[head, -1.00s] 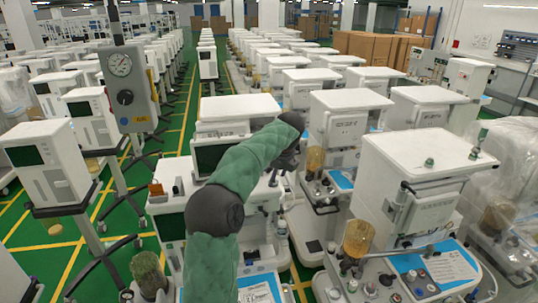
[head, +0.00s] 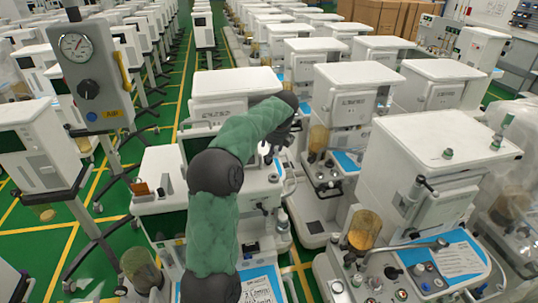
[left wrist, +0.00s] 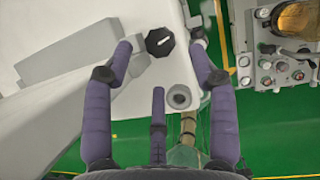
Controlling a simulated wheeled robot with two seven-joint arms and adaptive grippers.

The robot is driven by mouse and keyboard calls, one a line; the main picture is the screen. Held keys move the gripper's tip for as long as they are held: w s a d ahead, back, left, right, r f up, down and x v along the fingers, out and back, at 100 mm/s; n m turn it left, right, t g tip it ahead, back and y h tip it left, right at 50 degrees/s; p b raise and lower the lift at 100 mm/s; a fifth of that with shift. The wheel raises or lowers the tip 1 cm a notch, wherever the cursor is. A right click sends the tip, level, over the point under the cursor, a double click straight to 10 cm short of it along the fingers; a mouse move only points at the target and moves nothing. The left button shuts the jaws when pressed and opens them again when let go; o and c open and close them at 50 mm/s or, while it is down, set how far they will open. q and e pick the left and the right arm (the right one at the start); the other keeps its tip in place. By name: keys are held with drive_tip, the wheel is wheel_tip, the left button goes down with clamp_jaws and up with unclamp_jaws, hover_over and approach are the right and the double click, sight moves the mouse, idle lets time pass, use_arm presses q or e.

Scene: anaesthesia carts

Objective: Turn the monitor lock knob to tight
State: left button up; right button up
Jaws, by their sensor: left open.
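A black faceted knob (left wrist: 160,42) with a white pointer line sits on a white surface in the left wrist view. The line runs diagonally, from upper left to lower right. My left gripper (left wrist: 161,48) is open, with one purple finger on each side of the knob and a third below it. The fingers look apart from the knob; their height above it is hard to judge. In the head view my green-sleeved left arm (head: 212,220) reaches over a white cart and hides the knob. My right gripper is not in view.
A round grey fitting (left wrist: 178,96) is on the same white surface, close to the right finger. A machine with an amber canister (left wrist: 299,20) stands to the right, across green floor. A gauge panel (head: 88,70) stands at left, and more carts crowd the room.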

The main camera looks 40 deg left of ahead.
use_arm(q)
drive_tip(key=x, duration=0.3)
drive_tip(key=shift+w+a, duration=0.15)
drive_tip(key=shift+a+f+p, duration=0.1)
drive_tip(key=shift+f+p, duration=0.25)
drive_tip(key=shift+f, duration=0.45)
drive_tip(key=shift+w+a+f, duration=0.1)
drive_tip(key=shift+a+f, duration=0.1)
drive_tip(key=shift+f, duration=0.05)
drive_tip(key=shift+d+r, duration=0.1)
drive_tip(key=shift+r, duration=0.1)
drive_tip(key=c, duration=1.1)
